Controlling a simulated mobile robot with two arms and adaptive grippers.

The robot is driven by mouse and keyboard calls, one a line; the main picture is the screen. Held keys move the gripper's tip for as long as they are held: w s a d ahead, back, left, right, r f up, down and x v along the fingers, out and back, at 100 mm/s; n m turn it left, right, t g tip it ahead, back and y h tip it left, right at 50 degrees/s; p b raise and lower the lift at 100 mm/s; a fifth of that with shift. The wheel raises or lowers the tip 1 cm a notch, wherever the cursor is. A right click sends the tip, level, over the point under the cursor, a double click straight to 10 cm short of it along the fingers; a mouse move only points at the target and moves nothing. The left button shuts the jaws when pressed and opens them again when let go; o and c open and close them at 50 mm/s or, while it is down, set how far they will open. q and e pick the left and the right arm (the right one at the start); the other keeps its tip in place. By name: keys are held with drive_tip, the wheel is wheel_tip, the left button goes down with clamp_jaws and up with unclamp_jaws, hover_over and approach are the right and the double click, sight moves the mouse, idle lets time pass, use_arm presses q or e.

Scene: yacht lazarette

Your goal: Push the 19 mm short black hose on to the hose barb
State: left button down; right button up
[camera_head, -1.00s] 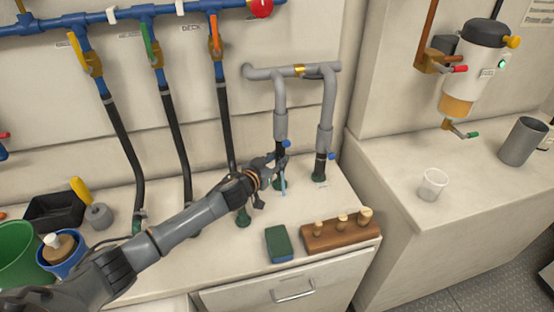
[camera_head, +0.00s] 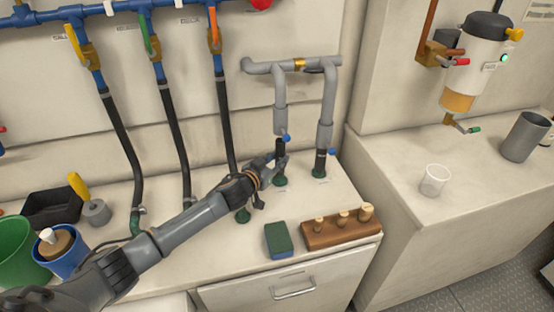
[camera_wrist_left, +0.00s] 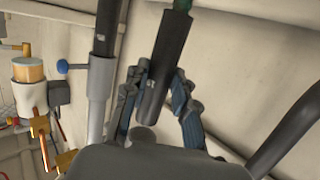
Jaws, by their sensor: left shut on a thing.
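The short black hose (camera_head: 280,148) stands upright at the back of the counter, below the left grey pipe and above a green fitting (camera_head: 280,181). My left gripper (camera_head: 279,161) is shut on it. In the left wrist view the hose (camera_wrist_left: 166,60) runs between the two blue-padded fingers (camera_wrist_left: 158,100). One end meets the green fitting (camera_wrist_left: 182,4); the other end shows near the palm, beside a dark rounded shape. The hose barb cannot be made out clearly, and the fingers partly hide the hose in the head view. My right gripper is not in view.
A second black hose (camera_head: 319,163) joins the right grey pipe (camera_head: 327,105) close by. Long black hoses (camera_head: 226,130) hang to the left. A green-topped sponge (camera_head: 278,238) and a wooden block with plugs (camera_head: 335,232) lie in front. A clear cup (camera_head: 434,180) stands on the right counter.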

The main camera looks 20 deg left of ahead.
use_arm(q)
drive_tip(key=shift+f+b, duration=0.65)
drive_tip(key=shift+f, duration=0.4)
drive_tip(key=c, duration=1)
unclamp_jaws()
drive_tip(key=v, duration=1.2)
